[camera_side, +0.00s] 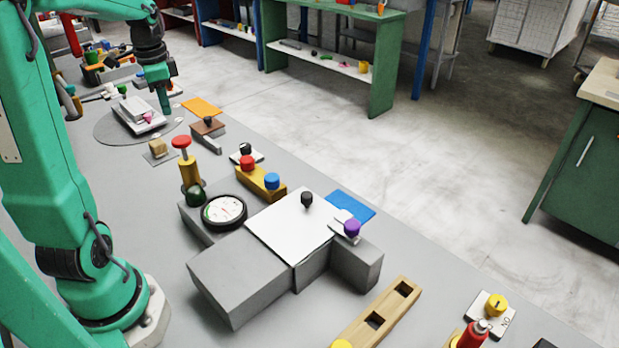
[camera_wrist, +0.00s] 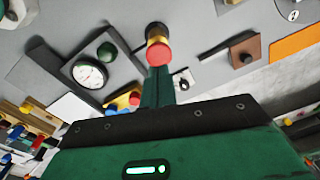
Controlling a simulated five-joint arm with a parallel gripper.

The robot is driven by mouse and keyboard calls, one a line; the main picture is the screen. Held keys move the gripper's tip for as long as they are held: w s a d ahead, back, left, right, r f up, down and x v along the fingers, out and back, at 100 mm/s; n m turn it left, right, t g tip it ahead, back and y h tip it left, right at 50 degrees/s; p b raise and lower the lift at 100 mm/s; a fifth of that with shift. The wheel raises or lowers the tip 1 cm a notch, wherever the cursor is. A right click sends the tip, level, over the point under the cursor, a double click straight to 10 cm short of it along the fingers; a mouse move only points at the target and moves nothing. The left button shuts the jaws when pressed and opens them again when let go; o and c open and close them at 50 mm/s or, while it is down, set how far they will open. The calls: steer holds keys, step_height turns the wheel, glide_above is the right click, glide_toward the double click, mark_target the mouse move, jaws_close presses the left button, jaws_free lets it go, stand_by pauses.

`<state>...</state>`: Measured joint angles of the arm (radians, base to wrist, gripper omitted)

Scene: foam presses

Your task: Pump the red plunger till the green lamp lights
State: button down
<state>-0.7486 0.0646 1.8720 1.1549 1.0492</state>
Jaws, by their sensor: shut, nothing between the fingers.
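The red plunger (camera_side: 181,142) stands up on a thin stem above its yellow cylinder (camera_side: 189,172). In the wrist view its red cap (camera_wrist: 159,53) shows just beyond my fingertips, with the cylinder behind it. The green lamp (camera_side: 196,195) is a dark green dome beside the cylinder and looks unlit; it also shows dark in the wrist view (camera_wrist: 107,51). A round white gauge (camera_side: 224,211) sits beside the lamp. My gripper (camera_side: 165,110) is shut and empty, pointing down, apart from the plunger and beyond it in the side view. The fingers (camera_wrist: 158,74) point towards the cap in the wrist view.
A yellow block with a red knob (camera_side: 247,162) and a blue knob (camera_side: 272,180) stands right of the plunger. A tan cube (camera_side: 158,147) and a brown block with a black knob (camera_side: 208,126) lie nearby. Grey blocks (camera_side: 240,276) fill the nearer bench.

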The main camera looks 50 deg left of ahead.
mark_target(176, 140)
steer(key=shift+w+d+f, duration=0.1)
steer(key=shift+w+f, duration=0.05)
steer(key=shift+f, duration=1.55)
steer(key=shift+w+f, duration=0.15)
steer(key=shift+f, duration=1.55)
steer(key=shift+f, duration=2.15)
steer(key=shift+s+r, duration=0.1)
steer(key=s, duration=0.1)
steer(key=s+r, duration=0.1)
steer(key=shift+s+a, duration=0.35)
steer(key=shift+a, duration=0.05)
